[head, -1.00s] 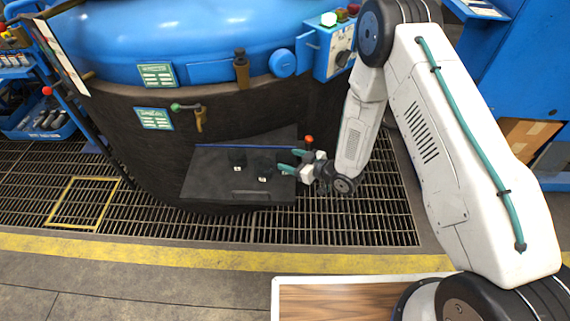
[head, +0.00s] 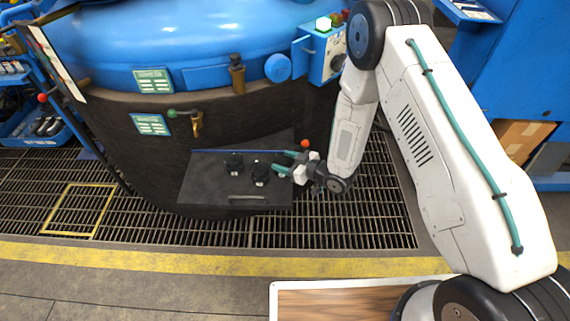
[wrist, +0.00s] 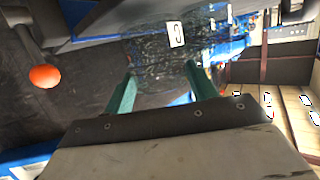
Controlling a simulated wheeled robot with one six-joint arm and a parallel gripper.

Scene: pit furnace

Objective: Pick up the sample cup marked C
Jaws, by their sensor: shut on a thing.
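Two small dark cups with white labels sit on the black shelf in the head view. One cup (head: 234,163) is at the left. The other (head: 260,172) is right by the fingertips of my gripper (head: 276,162). In the wrist view a dark, glossy cup (wrist: 160,60) lies between the teal fingers of my gripper (wrist: 158,85); its white label reads C. My gripper is shut on this cup. The exact contact is hard to see in the head view, where the label letters are too small to read.
The black shelf (head: 210,193) stands out from the dark wall of the blue-topped furnace (head: 190,40). A red ball knob (head: 305,144) is just behind my gripper; it shows orange in the wrist view (wrist: 45,76). Floor grating (head: 330,230) lies below and around.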

